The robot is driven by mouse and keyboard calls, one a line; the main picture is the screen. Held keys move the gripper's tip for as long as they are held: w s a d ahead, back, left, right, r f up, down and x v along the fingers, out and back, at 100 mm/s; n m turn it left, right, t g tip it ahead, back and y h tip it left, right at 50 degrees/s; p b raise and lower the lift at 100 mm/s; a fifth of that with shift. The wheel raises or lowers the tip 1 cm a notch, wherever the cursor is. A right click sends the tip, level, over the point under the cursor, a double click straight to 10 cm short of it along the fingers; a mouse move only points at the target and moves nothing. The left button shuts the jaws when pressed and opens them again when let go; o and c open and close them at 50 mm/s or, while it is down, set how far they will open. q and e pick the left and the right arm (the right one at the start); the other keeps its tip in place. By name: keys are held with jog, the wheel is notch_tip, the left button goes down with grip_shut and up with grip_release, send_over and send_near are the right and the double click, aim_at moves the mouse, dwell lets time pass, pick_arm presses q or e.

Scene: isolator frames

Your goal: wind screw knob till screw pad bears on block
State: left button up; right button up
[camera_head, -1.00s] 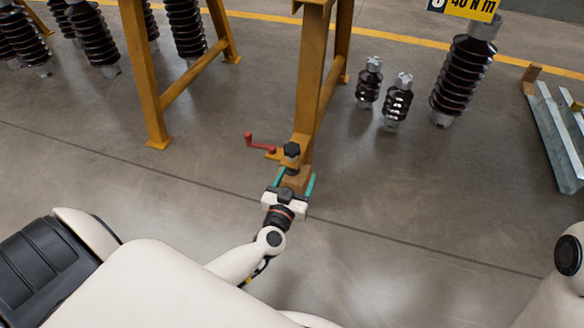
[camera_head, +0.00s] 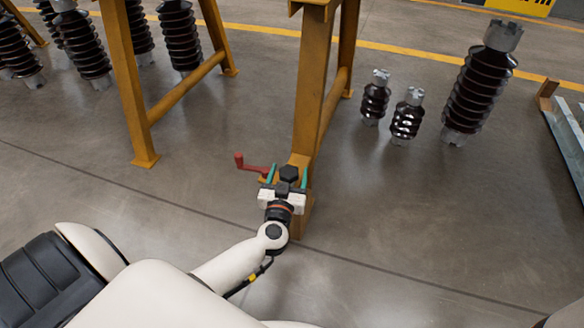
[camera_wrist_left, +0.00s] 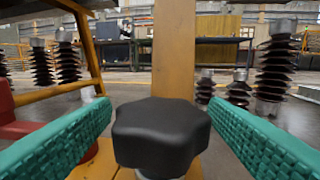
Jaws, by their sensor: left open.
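The black lobed screw knob (camera_head: 289,174) sits on a yellow bracket at the foot of the yellow stand (camera_head: 312,95). In the left wrist view the knob (camera_wrist_left: 160,135) is large and central, between the two green fingers. My left gripper (camera_head: 285,180) is open, with one finger on each side of the knob and a visible gap to both. A wooden-coloured block (camera_head: 303,215) shows partly below, behind my gripper. The screw pad is hidden, so I cannot tell whether it touches the block. My right gripper is not in view.
A red crank handle (camera_head: 249,165) stands just left of the knob; a red part (camera_wrist_left: 18,120) also shows at the wrist view's left edge. Ribbed brown insulators (camera_head: 407,118) stand on the floor to the right. The floor in front is clear.

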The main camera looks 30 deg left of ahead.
pick_arm(q)
jog(key=shift+w+a, duration=0.15)
jog(key=shift+w, duration=0.1)
